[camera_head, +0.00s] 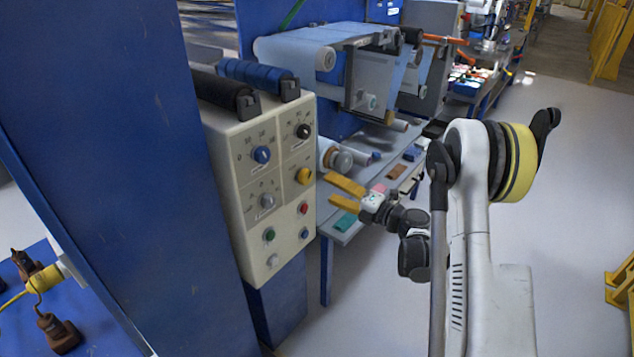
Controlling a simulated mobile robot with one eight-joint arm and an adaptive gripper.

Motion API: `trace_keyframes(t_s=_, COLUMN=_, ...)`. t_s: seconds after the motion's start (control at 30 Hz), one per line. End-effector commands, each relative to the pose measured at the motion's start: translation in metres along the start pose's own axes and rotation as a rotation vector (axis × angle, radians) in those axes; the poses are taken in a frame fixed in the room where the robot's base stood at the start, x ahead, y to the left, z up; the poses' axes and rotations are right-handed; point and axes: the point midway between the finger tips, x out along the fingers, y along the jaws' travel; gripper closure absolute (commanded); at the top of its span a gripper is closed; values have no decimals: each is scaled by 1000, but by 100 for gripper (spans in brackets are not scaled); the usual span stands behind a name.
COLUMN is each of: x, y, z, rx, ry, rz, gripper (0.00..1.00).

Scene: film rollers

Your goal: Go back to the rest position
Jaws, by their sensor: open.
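My gripper (346,194) has two orange-yellow fingers, spread apart and empty. It is just right of the beige control panel (262,180), pointing left towards it, and I cannot tell whether it touches the panel. The panel carries blue, black, grey and yellow knobs, with red, green and white buttons below. My white arm (470,200) stands on the right, with a yellow and black joint near its top.
A film roller machine (345,65) and a narrow table (342,236) with small coloured blocks stand behind the gripper. A blue pillar (115,150) fills the left. Grey floor (570,220) is free on the right. Yellow barriers (605,45) stand at the far right.

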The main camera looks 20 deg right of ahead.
Motion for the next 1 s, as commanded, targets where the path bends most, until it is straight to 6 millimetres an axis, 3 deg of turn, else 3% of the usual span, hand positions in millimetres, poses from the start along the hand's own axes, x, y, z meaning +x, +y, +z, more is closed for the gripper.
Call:
trace_keyframes(t_s=0.2, x=-23, y=0, z=0, rx=0, ry=0, rz=0, gripper=33)
trace_keyframes(t_s=0.73, x=-24, y=6, z=3, rx=7, ry=-11, rz=7, gripper=33)
trace_keyframes(t_s=0.87, x=-16, y=49, z=24, rx=61, ry=-100, rz=49, gripper=33)
trace_keyframes(t_s=1.0, x=-16, y=132, z=66, rx=217, ry=-303, rz=133, gripper=33)
